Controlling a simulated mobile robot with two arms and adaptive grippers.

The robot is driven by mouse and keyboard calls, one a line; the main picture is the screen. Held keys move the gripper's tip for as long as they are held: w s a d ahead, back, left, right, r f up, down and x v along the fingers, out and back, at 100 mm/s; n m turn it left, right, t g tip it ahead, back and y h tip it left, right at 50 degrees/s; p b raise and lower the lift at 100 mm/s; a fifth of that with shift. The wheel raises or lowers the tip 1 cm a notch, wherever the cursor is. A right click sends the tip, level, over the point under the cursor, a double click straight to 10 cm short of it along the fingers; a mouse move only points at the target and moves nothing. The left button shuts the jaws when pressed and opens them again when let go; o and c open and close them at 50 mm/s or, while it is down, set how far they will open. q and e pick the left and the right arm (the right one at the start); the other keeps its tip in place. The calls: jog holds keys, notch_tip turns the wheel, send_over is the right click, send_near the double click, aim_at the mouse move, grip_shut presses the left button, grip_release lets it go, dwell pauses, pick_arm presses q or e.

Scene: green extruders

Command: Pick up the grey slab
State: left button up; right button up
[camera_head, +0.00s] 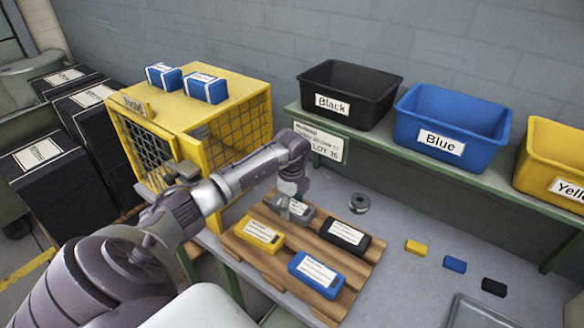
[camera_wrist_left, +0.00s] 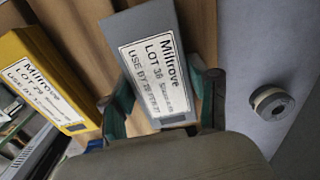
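The grey slab (camera_head: 301,209) lies on the wooden pallet (camera_head: 284,228) at its back, partly hidden by my left gripper (camera_head: 291,206). My right gripper is not in view.
A yellow slab (camera_head: 259,235), a blue slab (camera_head: 316,274) and a black slab (camera_head: 344,237) lie close by on the pallet. A grey ring-like roll (camera_head: 359,203) sits behind. A yellow cage (camera_head: 232,127) stands left; bins (camera_head: 455,127) line the shelf.

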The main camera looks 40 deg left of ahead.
pick_arm(q)
jog(key=c, duration=0.7)
jog(key=shift+r, duration=0.1)
